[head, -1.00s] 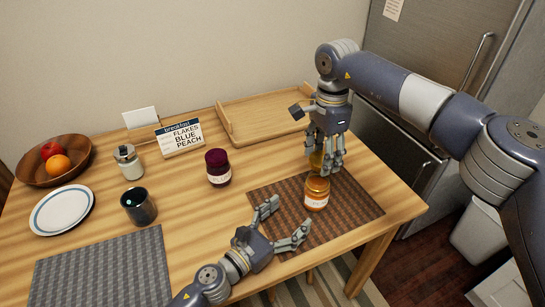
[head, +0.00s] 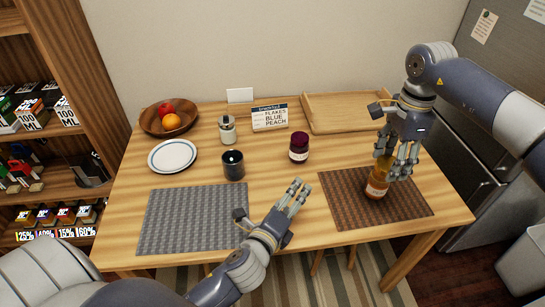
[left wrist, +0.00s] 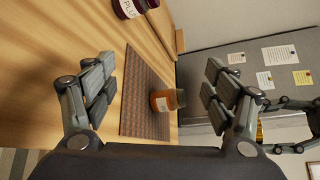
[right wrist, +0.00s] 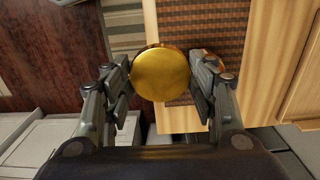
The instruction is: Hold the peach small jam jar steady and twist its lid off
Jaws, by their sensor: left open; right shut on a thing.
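The amber peach jam jar (head: 377,188) stands upright on the brown woven mat (head: 340,207); it also shows in the left wrist view (left wrist: 161,102), its glass mouth uncovered. My right gripper (head: 398,164) is shut on the round gold lid (right wrist: 160,73). The lid also shows in the left wrist view (left wrist: 260,130), apart from the jar and above it. Part of the jar shows behind the lid in the right wrist view. My left gripper (head: 284,204) is open and empty, left of the jar and clear of it.
A dark plum jar (head: 299,147) stands behind the mat. A wooden tray (head: 345,122), breakfast sign (head: 270,119), lidded glass jar (head: 227,130), dark cup (head: 233,165), plate (head: 173,156) and fruit bowl (head: 180,127) stand farther back or left. The grey mat (head: 193,219) is bare.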

